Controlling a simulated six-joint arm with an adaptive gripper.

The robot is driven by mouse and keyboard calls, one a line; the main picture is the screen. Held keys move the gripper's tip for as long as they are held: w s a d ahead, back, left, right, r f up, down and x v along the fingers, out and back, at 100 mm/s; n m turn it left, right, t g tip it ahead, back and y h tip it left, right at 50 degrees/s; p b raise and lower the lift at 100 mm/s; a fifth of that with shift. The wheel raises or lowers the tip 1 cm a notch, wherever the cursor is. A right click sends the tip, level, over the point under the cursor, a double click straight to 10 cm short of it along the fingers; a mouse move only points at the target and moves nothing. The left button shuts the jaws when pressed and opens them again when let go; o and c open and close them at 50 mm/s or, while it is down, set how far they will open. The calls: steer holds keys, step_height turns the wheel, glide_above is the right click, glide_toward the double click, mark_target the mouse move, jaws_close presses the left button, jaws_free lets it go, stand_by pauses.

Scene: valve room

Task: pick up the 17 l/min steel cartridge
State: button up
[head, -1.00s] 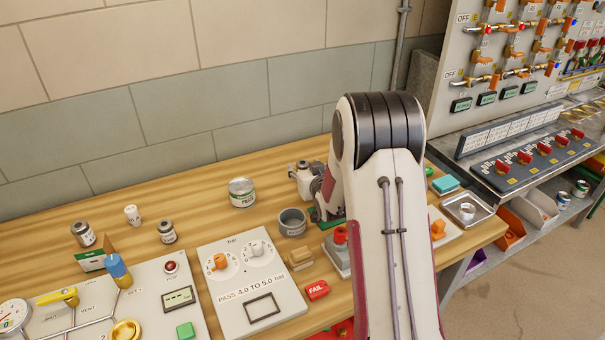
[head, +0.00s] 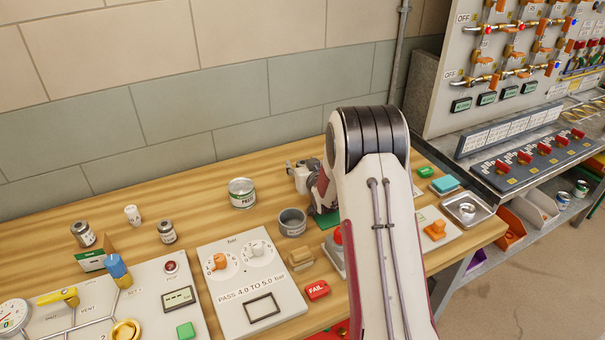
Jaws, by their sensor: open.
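Two small steel-coloured cylinders with pale labels stand upright on the wooden bench in the head view, one at the far left (head: 83,235) and one to its right (head: 167,232). A smaller white cylinder (head: 132,215) stands between and behind them. The label figures are too small to read, so I cannot tell which is the 17 l/min steel cartridge. My gripper (head: 301,177) shows only in part beside my arm, over the back right of the bench. It is open, well to the right of the cylinders. Its fingers are hard to make out and my arm hides part of it.
A labelled tin (head: 242,193) and an open grey cup (head: 292,222) stand between my gripper and the cylinders. A dial panel (head: 245,285) and a valve board (head: 155,310) fill the front. A green-and-white card holder (head: 92,260) stands by the left cylinder. A metal tray (head: 466,207) lies at right.

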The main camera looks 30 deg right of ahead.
mark_target(303, 163)
jaws_close()
steer(key=shift+r, duration=0.15)
steer(key=shift+r, duration=4.9)
